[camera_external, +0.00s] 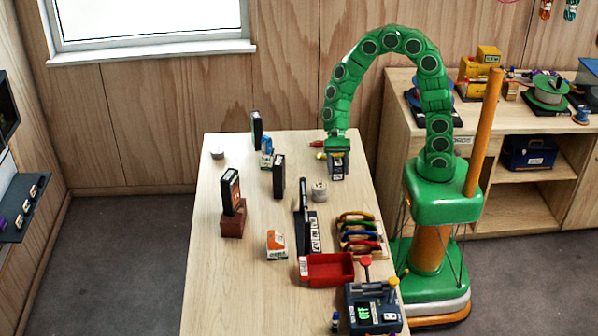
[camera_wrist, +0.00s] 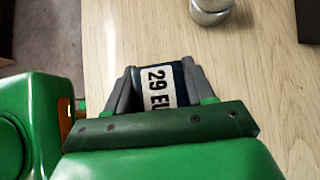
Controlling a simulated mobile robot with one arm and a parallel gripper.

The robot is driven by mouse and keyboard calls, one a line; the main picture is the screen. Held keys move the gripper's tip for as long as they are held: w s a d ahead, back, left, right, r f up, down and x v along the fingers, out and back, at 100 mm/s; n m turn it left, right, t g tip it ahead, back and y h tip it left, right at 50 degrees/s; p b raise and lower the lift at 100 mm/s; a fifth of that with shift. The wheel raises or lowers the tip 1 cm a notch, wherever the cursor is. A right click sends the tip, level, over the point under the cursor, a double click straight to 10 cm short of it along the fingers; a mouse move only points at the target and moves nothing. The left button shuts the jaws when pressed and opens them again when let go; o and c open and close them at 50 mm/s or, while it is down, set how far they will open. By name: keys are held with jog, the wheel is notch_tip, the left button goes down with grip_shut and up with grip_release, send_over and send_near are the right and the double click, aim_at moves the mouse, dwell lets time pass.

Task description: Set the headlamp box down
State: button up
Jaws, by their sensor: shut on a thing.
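My gripper (camera_external: 337,150) is at the far right part of the wooden table (camera_external: 215,270), pointing down from my green arm. It is shut on a small dark box (camera_external: 337,170) with a pale label, which I take to be the headlamp box. In the wrist view the grey fingers of my gripper (camera_wrist: 158,82) stand on either side of the box (camera_wrist: 158,88), whose white label reads "29 EU". The box is at or just above the tabletop; I cannot tell whether it touches. Its lower part is hidden in the wrist view.
A grey-white cylinder (camera_external: 319,192) stands just in front of the box. Small red and yellow items (camera_external: 318,145) lie left of my gripper. Dark upright boxes (camera_external: 279,176), a carabiner rack (camera_external: 372,250) and a red tray (camera_external: 325,268) stand elsewhere. The table's left front is bare.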

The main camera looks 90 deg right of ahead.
jog(key=o, duration=1.1)
jog(key=shift+f, duration=0.1)
jog(key=v, duration=1.2)
jog(key=shift+s+d+r+n+g+h, duration=0.1)
jog(key=shift+s+r+n+g+h, duration=0.35)
jog(key=shift+s+n+h, duration=2.1)
jog(key=shift+s+d+r+n+g+h, duration=0.15)
jog(key=shift+s+r+n+h, duration=0.5)
jog(key=shift+s+n, duration=4)
jog(key=shift+s+a+r+n+g+h, duration=0.2)
jog(key=shift+s+r+n+h, duration=0.95)
jog(key=shift+s, duration=4.15)
jog(key=shift+d+f+n, duration=0.15)
jog(key=shift+f+n, duration=0.3)
jog(key=shift+n, duration=0.2)
